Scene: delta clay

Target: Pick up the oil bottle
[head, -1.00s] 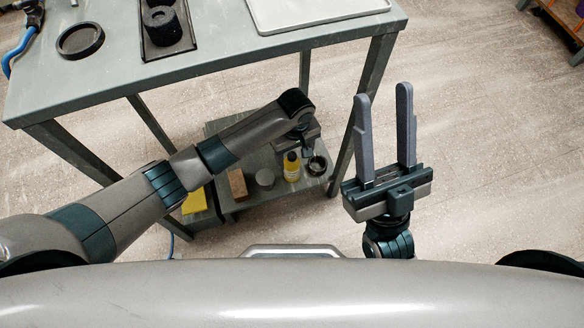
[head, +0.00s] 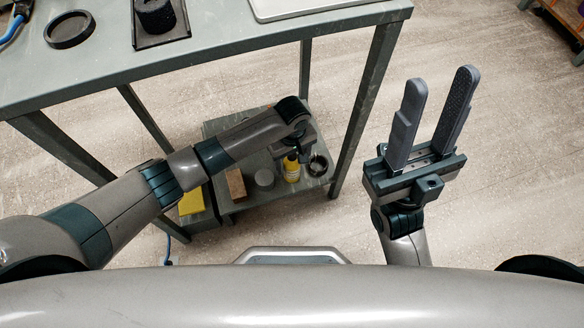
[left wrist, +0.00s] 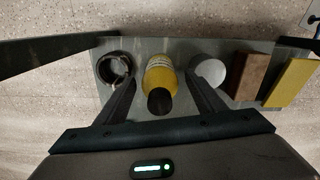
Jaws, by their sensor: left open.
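The oil bottle is yellow with a pale label and a dark cap. It stands on the low shelf under the table in the head view (head: 291,171), its top partly hidden by my left gripper (head: 301,148). In the left wrist view the bottle (left wrist: 160,77) shows between the two fingers of my left gripper (left wrist: 163,98), which is open. The fingers are apart, one on each side of the bottle in the picture; I cannot tell how far down they reach. My right gripper (head: 436,115) is open and empty, right of the table.
A dark round cup (left wrist: 113,68) stands close on one side of the bottle. On the other side are a grey cylinder (left wrist: 210,70), a brown block (left wrist: 250,76) and a yellow block (left wrist: 291,83). The tabletop (head: 215,45) overhangs the shelf (head: 248,204); a table leg (head: 366,112) stands nearby.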

